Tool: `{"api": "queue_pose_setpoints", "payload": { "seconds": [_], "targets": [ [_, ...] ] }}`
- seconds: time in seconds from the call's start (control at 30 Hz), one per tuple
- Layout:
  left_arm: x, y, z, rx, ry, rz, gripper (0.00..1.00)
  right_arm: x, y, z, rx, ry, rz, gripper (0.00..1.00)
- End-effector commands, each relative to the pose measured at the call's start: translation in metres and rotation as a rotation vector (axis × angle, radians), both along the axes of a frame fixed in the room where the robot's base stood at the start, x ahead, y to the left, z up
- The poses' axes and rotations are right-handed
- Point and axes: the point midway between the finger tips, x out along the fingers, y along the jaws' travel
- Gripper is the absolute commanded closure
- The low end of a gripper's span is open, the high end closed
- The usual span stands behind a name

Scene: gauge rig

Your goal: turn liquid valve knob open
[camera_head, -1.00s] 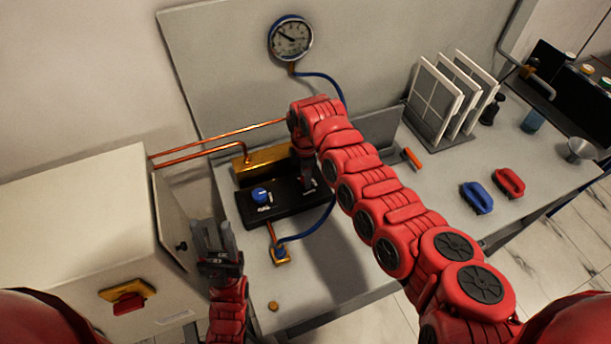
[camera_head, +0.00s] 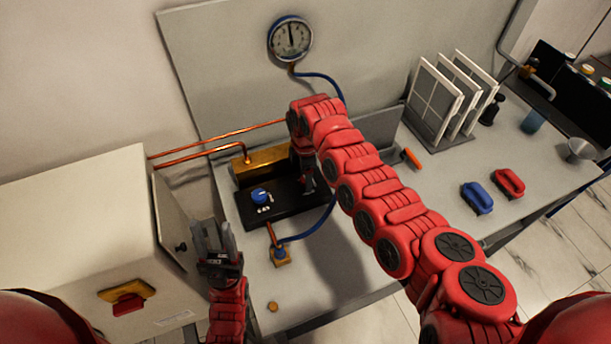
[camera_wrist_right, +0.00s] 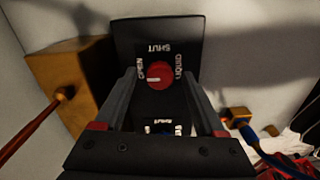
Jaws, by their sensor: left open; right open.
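The liquid valve knob is a red dial (camera_wrist_right: 160,75) on a black panel marked SHUT, OPEN and LIQUID in the right wrist view. Its white pointer line points left, toward the OPEN side. My right gripper (camera_wrist_right: 162,82) is open, with one finger on each side of the dial and a visible gap at both sides. In the head view this gripper (camera_head: 307,182) is mostly hidden by my right arm, and the red dial is hidden too.
A blue knob (camera_head: 259,196) sits on the block's left part. A round gauge (camera_head: 290,39) on the back panel has its needle near upright. A cream cabinet (camera_head: 75,235) stands left. Blue (camera_head: 477,197) and red (camera_head: 509,182) handled pieces lie right.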

Motion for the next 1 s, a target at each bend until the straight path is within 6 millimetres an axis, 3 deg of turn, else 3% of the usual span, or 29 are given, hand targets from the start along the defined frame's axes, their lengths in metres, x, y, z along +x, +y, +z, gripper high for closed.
{"api": "queue_pose_setpoints", "payload": {
  "seconds": [0.17,0.4,0.6,0.8,1.0],
  "targets": [
    [0.000,0.000,-0.011,0.000,0.000,0.000,0.50,0.002,-0.001,0.024,0.003,-0.008,-0.003,0.28],
    [0.000,0.000,-0.034,0.000,0.000,0.000,0.50,0.003,-0.001,0.088,0.001,-0.011,-0.001,0.28],
    [0.000,0.000,-0.037,0.000,0.000,0.000,0.50,0.002,-0.001,0.131,-0.004,-0.006,0.001,0.28],
    [0.000,0.000,-0.040,0.000,0.000,0.000,0.50,0.001,-0.001,0.157,-0.003,-0.005,0.000,0.28],
    [0.000,0.000,-0.041,0.000,0.000,0.000,0.50,0.001,-0.001,0.169,0.000,-0.002,-0.002,0.28]
  ]
}}
